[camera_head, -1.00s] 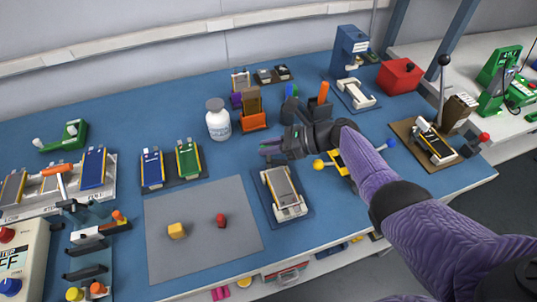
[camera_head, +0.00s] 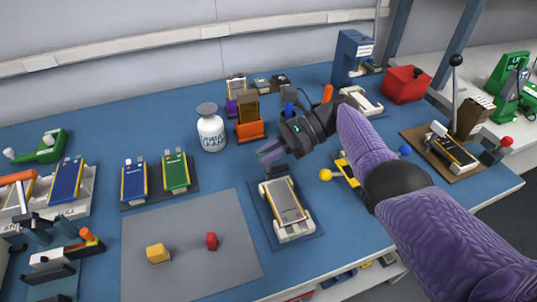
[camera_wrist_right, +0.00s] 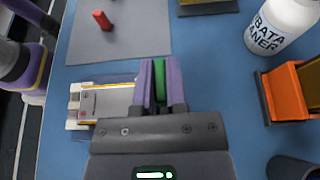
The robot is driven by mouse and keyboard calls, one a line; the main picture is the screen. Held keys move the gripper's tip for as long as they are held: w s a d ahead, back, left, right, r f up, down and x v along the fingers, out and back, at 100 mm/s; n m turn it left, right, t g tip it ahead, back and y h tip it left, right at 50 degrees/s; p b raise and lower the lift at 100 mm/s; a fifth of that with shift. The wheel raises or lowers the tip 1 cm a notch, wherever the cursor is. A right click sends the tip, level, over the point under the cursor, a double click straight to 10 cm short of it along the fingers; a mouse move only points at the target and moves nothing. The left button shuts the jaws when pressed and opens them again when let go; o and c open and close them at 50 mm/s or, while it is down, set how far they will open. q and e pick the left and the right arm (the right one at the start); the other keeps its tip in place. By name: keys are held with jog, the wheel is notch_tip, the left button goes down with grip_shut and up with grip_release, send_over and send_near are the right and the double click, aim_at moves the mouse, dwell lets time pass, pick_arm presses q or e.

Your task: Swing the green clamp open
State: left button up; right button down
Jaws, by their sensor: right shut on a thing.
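My right gripper (camera_head: 268,153) reaches in from the right, above the blue bench. In the right wrist view its purple fingers (camera_wrist_right: 160,85) are shut on a narrow green piece (camera_wrist_right: 160,78), which I take as the green clamp. Most of it is hidden between the fingers, and how it is mounted does not show. A fixture with a grey pouch cell (camera_head: 287,203) and white end blocks lies just in front of the gripper in the head view. It shows left of the fingers in the right wrist view (camera_wrist_right: 110,102). My left gripper is out of view.
A grey mat (camera_head: 185,275) holds a yellow block (camera_head: 158,254) and a red one (camera_head: 211,240). A white bottle (camera_head: 211,132) and an orange holder (camera_head: 250,131) stand behind the gripper. A green device with white tips (camera_head: 45,149) sits far left.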

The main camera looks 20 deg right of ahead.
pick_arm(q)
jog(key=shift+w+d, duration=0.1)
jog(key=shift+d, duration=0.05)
pick_arm(e)
jog(key=c, duration=0.7)
grip_release()
jog(key=shift+o, duration=0.2)
jog(key=shift+d+r, duration=0.1)
jog(key=shift+d, duration=0.3)
pick_arm(q)
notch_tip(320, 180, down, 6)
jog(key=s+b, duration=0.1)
jog(key=b, duration=0.5)
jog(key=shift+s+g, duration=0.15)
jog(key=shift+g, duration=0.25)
pick_arm(e)
jog(key=v, duration=0.9)
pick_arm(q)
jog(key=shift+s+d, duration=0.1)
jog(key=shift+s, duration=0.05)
